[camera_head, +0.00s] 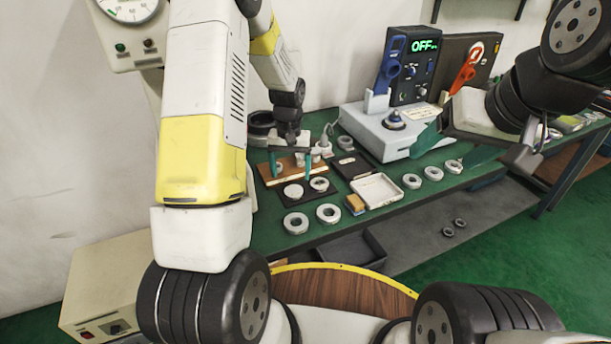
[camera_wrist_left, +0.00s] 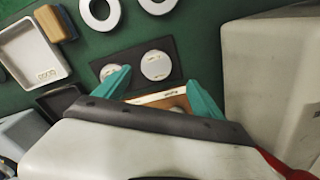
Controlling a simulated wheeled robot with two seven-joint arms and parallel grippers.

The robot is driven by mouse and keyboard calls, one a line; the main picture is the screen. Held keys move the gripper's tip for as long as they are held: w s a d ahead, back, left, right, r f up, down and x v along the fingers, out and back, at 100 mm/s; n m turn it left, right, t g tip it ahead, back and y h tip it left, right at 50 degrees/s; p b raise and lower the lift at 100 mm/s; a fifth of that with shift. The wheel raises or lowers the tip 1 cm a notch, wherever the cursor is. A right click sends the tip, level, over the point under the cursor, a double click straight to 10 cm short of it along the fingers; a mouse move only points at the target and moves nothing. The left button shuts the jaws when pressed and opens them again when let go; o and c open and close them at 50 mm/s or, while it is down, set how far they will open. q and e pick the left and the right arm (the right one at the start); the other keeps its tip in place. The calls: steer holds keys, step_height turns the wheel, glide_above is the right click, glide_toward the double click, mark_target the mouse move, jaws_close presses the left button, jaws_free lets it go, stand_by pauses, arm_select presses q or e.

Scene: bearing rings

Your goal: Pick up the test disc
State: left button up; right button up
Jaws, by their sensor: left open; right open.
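Two pale round discs lie on a black mat (camera_head: 305,198), and I cannot tell for sure which is the test disc. The left disc (camera_head: 293,191) looks plain and solid; it shows on the right of the mat in the left wrist view (camera_wrist_left: 155,65). The other disc (camera_head: 319,184) is partly behind a finger in the left wrist view (camera_wrist_left: 109,71). My left gripper (camera_head: 290,164) is open and empty, pointing down over the wooden board just behind the mat. In the left wrist view its fingertips (camera_wrist_left: 158,79) overlap the mat's edge. My right gripper (camera_head: 453,150) is open, at the bench's right part.
The wooden board (camera_head: 268,178) lies behind the mat. Metal rings (camera_head: 296,223) lie in front. A white tray (camera_head: 376,190) and a sponge-like block (camera_head: 355,204) are to the right. A device reading OFF (camera_head: 412,65) stands behind. Several rings lie at the right.

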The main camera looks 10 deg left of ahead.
mark_target(294, 190)
arm_select(q)
steer(key=f, duration=0.6)
steer(key=shift+d+f, duration=0.1)
steer(key=shift+d, duration=0.3)
jaws_close()
